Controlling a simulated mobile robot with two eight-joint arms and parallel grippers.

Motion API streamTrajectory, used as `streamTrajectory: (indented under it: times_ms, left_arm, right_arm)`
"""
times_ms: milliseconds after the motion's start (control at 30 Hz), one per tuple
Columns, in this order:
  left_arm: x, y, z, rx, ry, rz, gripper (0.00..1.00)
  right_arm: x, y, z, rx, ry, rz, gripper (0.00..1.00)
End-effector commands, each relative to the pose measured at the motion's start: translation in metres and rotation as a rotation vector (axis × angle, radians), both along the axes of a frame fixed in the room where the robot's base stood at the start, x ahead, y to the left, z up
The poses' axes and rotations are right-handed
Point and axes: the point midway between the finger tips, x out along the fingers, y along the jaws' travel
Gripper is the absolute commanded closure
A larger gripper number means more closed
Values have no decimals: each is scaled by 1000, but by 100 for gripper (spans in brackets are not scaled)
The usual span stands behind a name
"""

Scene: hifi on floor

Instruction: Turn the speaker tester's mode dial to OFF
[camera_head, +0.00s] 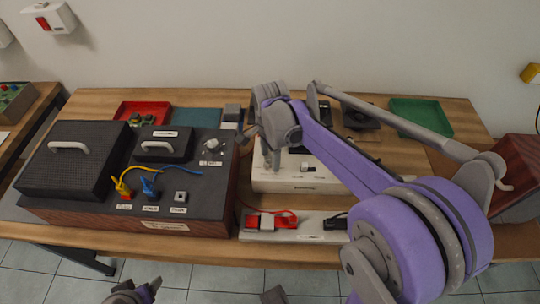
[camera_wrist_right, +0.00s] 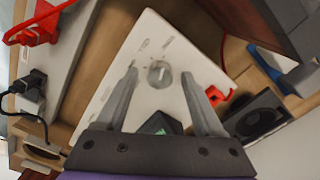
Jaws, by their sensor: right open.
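The white box (camera_head: 285,184) that I take for the speaker tester stands right of the dark console, partly hidden by my right arm. In the right wrist view its pale top panel (camera_wrist_right: 145,45) fills the middle, with a round grey dial (camera_wrist_right: 159,74) bearing a light pointer bar; its labels are too small to read. My right gripper (camera_head: 272,160) is over the box. In the right wrist view the right gripper (camera_wrist_right: 160,77) is open, with its fingers apart on either side of the dial; contact cannot be told. My left gripper (camera_head: 145,293) shows partly at the bottom edge.
A dark wood-sided console (camera_head: 90,208) with handles, a dial and coloured plugs stands at left. A power strip (camera_head: 320,237) with a red plug lies at the front. Red (camera_head: 143,112) and green (camera_head: 421,115) trays lie at the back. A black speaker (camera_wrist_right: 262,117) is near the box.

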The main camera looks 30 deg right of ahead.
Motion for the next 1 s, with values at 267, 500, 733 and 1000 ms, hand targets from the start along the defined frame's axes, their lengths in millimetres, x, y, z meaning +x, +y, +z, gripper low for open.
streamTrajectory:
  times_ms: [267,500,733,1000]
  left_arm:
    - [0,0,0,0,0,0,31]
    - [0,0,0,0,0,0,31]
    - [0,0,0,0,0,0,31]
    - [0,0,2,0,-1,0,31]
  right_arm:
    - [0,0,0,0,0,0,70]
    - [0,0,0,0,0,0,100]
    - [0,0,1,0,0,14,100]
    - [0,0,1,0,0,132,100]
